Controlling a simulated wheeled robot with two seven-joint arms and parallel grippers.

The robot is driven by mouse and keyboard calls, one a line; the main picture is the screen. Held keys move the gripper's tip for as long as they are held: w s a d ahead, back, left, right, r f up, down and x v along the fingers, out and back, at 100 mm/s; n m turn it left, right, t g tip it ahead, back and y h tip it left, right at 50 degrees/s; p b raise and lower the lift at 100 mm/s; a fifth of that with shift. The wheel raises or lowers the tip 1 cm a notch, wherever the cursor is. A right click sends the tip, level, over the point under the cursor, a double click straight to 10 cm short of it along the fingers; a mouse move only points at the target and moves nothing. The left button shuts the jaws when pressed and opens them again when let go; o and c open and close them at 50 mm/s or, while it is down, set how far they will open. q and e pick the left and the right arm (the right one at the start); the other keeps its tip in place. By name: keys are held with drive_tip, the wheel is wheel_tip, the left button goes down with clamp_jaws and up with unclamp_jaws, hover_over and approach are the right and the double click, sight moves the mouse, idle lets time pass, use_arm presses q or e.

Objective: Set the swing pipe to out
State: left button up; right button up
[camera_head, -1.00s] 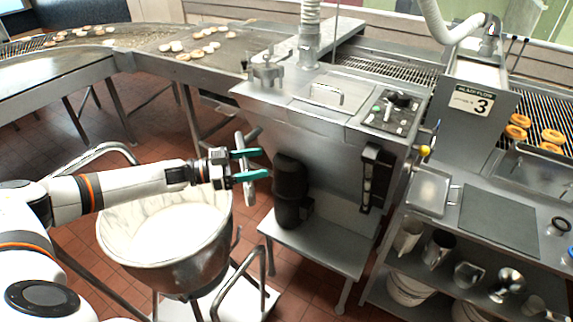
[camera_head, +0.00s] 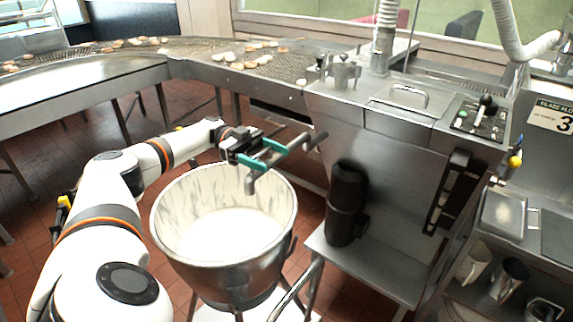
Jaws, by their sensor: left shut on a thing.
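The swing pipe (camera_head: 289,153) is a grey metal tube on the left side of the grey glaze machine (camera_head: 388,140). It reaches out to the left, and its bent spout end points down over the right part of the mixing bowl (camera_head: 170,225). The bowl is metal and holds white glaze (camera_head: 220,235). My left gripper (camera_head: 266,156), with teal fingers, is shut on the pipe near its spout end, above the bowl's rim. The fingers hide part of the pipe. My right gripper is out of view.
A black motor (camera_head: 345,205) stands on a low metal shelf right of the bowl. A control panel (camera_head: 480,118) sits on top of the machine. A conveyor with several doughnuts (camera_head: 262,45) runs behind. A bent metal rail (camera_head: 292,292) stands in front of the bowl.

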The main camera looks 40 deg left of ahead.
use_arm(q)
drive_tip(key=shift+s+a+f+g, duration=0.1)
drive_tip(key=shift+a+g, duration=0.2)
drive_tip(key=shift+a, duration=0.05)
drive_tip(key=o, duration=1.3)
drive_tip(key=shift+o, duration=0.2)
wheel_tip(320, 180, up, 10)
drive_tip(key=shift+b, duration=0.45)
drive_tip(key=shift+d, duration=0.1)
